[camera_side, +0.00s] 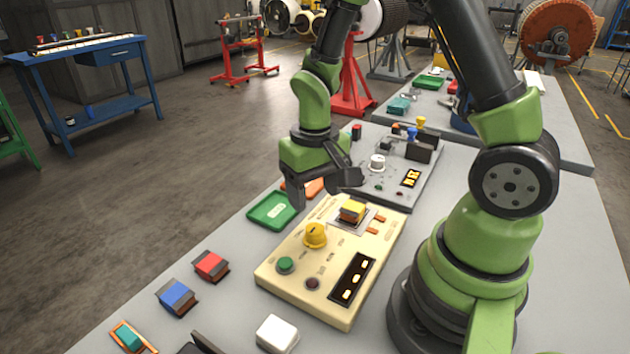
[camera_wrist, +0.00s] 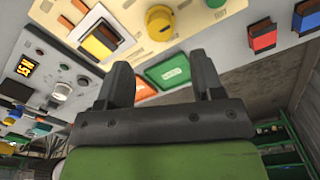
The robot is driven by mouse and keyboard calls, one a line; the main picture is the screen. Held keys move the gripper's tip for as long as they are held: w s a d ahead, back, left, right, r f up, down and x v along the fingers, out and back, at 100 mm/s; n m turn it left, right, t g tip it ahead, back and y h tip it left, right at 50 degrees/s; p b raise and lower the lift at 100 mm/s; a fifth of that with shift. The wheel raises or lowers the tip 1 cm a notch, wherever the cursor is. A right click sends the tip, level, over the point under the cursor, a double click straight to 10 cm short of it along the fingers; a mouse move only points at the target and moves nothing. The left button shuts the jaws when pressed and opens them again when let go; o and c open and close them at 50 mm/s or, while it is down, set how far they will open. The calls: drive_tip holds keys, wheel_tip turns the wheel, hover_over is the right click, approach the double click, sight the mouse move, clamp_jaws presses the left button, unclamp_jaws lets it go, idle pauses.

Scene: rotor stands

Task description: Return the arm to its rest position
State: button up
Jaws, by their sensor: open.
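My green arm stands on the bench and bends over the work. My gripper (camera_side: 326,188) hangs above the bench, over the green tray and the far end of the cream control panel (camera_side: 287,271). It also shows in the wrist view (camera_wrist: 163,88), with its two dark fingers apart and nothing between them. On the panel are a yellow block (camera_side: 352,211) in a square seat, a yellow knob (camera_side: 315,235), a green button (camera_side: 285,264) and a dark display. The gripper is apart from all of these.
A green tray (camera_side: 272,210) lies left of the panel. A red block (camera_side: 211,266), a blue block (camera_side: 176,297) and a white block (camera_side: 277,334) sit on the grey bench. A grey panel (camera_side: 400,180) with knobs stands behind.

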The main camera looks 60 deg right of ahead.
drive_tip(key=shift+r, duration=0.8)
drive_tip(key=s+a+r+t+y, duration=0.1)
drive_tip(key=s+a+r+t, duration=0.1)
drive_tip(key=s+r, duration=0.3)
drive_tip(key=s+a+r+t+y, duration=0.1)
drive_tip(key=s+a+r+t, duration=0.2)
drive_tip(key=r, duration=0.9)
drive_tip(key=shift+s+a+r+n+t, duration=0.15)
drive_tip(key=shift+s+r+n+t, duration=0.15)
drive_tip(key=shift+s+t, duration=0.8)
